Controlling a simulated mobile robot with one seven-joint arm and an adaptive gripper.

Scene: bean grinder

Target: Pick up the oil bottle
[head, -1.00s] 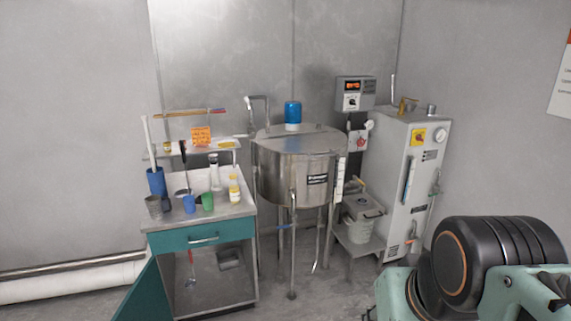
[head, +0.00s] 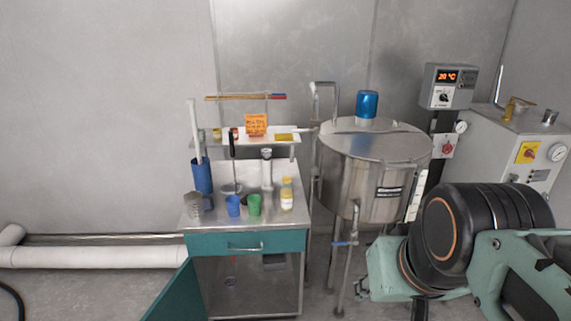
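On the steel top of the teal cabinet, a small yellowish bottle with a white label (head: 287,201) stands upright at the right in the head view. It looks like the oil bottle, but its label is too small to read. A second yellowish top (head: 287,182) shows just behind it. A green cup (head: 254,205) and a blue cup (head: 233,206) stand to its left. My gripper is not in view; only links of my arm show at the lower right, well apart from the bottle.
The cabinet (head: 247,243) has its left door (head: 169,293) swung open toward me. A shelf (head: 282,145) hangs above the worktop. A steel tank (head: 345,175) on legs stands right of the cabinet. A white pipe (head: 90,257) runs along the left wall. Floor at left is mostly clear.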

